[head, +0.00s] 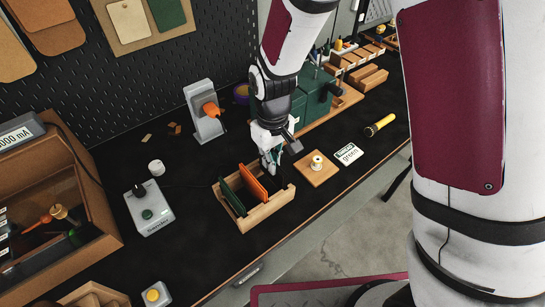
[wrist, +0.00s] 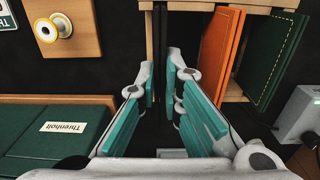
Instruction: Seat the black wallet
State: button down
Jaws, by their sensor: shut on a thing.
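The black wallet (wrist: 161,105) shows as a thin dark upright strip between my finger pads in the wrist view. My gripper (head: 270,163) is shut on it, above the right end of the wooden rack (head: 268,216). In the wrist view my gripper (wrist: 160,78) points at the rack (wrist: 268,4), with the wallet's far edge at its end slot. An orange wallet (head: 253,182) and a green wallet (head: 233,195) stand in the rack to the left. The dark wallet blends with the dark mat, and I cannot tell how deep it sits.
A wooden block with a spool (head: 317,168) sits close right of the rack. A white labelled card (head: 348,153) and a yellow flashlight (head: 379,126) lie beyond it. A grey control box (head: 149,208) is left, with clear mat between.

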jog(key=shift+f, duration=0.65)
jog(key=c, duration=1.7)
grip_release()
jog(key=shift+o, duration=0.2)
jog(key=shift+r, duration=0.1)
notch_tip(320, 180, up, 12)
